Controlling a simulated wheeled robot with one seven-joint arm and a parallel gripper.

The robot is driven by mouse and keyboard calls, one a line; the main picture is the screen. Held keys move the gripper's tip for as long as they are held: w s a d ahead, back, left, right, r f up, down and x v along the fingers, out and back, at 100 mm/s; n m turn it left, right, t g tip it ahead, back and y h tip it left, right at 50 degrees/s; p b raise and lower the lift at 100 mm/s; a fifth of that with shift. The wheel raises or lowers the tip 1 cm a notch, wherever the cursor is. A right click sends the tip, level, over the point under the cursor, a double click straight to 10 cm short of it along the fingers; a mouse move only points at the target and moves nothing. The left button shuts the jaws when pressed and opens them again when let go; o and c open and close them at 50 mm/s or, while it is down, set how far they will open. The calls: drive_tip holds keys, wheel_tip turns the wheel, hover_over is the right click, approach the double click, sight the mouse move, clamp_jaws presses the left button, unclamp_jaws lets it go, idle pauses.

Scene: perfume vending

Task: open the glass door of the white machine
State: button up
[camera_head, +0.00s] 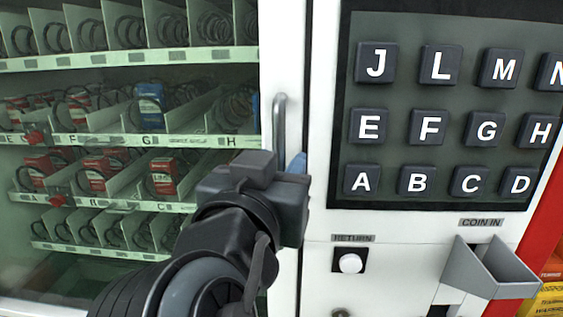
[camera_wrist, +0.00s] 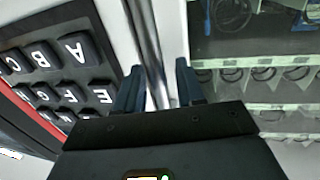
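The white machine's glass door (camera_head: 120,62) is on the left of the head view, with a white frame, and looks closed. A vertical metal handle (camera_head: 280,120) stands on the right side of that frame, its lower part hidden behind my gripper. My gripper (camera_head: 297,163) is at the handle's lower part. In the wrist view the two dark blue fingers of my gripper (camera_wrist: 159,82) are apart, and the metal handle (camera_wrist: 146,38) runs between them in the picture. I cannot tell whether either finger touches it.
To the right of the door is a dark keypad panel (camera_head: 345,110) with lettered buttons. Below it are a white return button (camera_head: 350,263) and a grey coin chute (camera_head: 470,268) that juts out. Behind the glass are shelves (camera_head: 90,60) with coils and several small boxes.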

drive_tip(key=shift+c, duration=0.5)
clamp_jaws()
